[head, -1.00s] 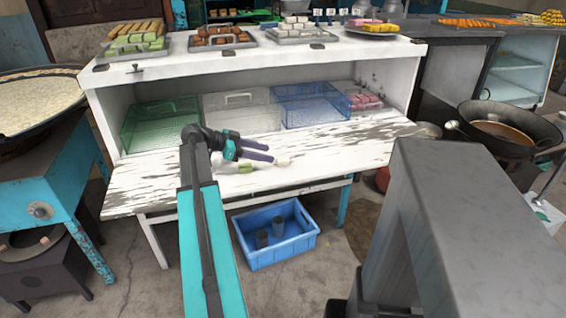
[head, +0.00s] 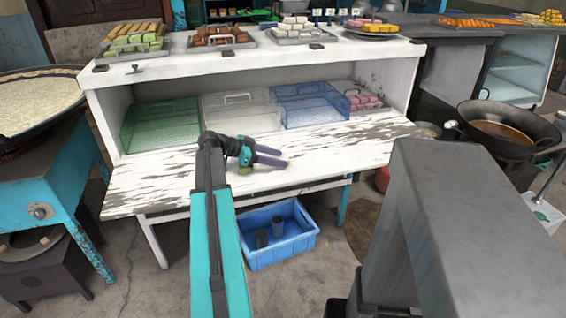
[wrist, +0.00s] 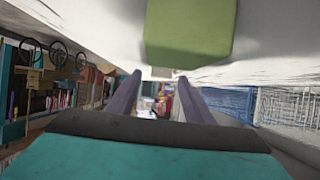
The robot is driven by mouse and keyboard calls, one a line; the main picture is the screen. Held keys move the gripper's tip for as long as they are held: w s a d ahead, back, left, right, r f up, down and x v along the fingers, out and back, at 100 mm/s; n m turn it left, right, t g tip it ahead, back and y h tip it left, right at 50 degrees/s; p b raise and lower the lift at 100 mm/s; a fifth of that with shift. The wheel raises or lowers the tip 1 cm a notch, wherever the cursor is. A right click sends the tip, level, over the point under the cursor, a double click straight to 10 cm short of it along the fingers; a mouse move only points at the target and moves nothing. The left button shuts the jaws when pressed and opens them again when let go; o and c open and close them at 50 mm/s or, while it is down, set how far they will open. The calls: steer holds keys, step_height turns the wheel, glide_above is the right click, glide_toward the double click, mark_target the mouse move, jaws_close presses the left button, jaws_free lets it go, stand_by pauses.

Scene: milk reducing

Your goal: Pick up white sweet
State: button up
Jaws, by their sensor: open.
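My gripper (head: 284,158) is low over the white worktable, its two purple fingers apart and pointing right. In the wrist view the fingers (wrist: 160,80) reach forward with a gap between them. A green sweet (head: 245,170) lies on the table under the gripper, mostly covered in the head view; it looms large in the wrist view (wrist: 190,30). A small pale piece (wrist: 160,73), perhaps the white sweet, shows beyond the green sweet near the fingertips. In the head view I cannot make out a white sweet on the tabletop; the fingers may hide it.
The worktable (head: 150,185) is otherwise mostly clear. Green (head: 160,125), clear (head: 240,113) and blue (head: 308,105) covered boxes stand at its back. A tray of white sweets (head: 295,27) is on the shelf above.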

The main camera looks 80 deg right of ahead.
steer(key=shift+s+d+f, duration=0.2)
steer(key=shift+s+f, duration=0.05)
steer(key=shift+s, duration=0.15)
steer(key=c, duration=1.1)
steer(key=shift+r, duration=0.15)
steer(key=shift+r, duration=1.15)
steer(key=a, duration=0.5)
steer(key=a+r, duration=0.1)
steer(key=a, duration=0.4)
steer(key=a+r+b, duration=0.1)
steer(key=a, duration=0.5)
steer(key=shift+r, duration=0.25)
steer(key=shift+w, duration=0.1)
steer(key=shift+w, duration=0.1)
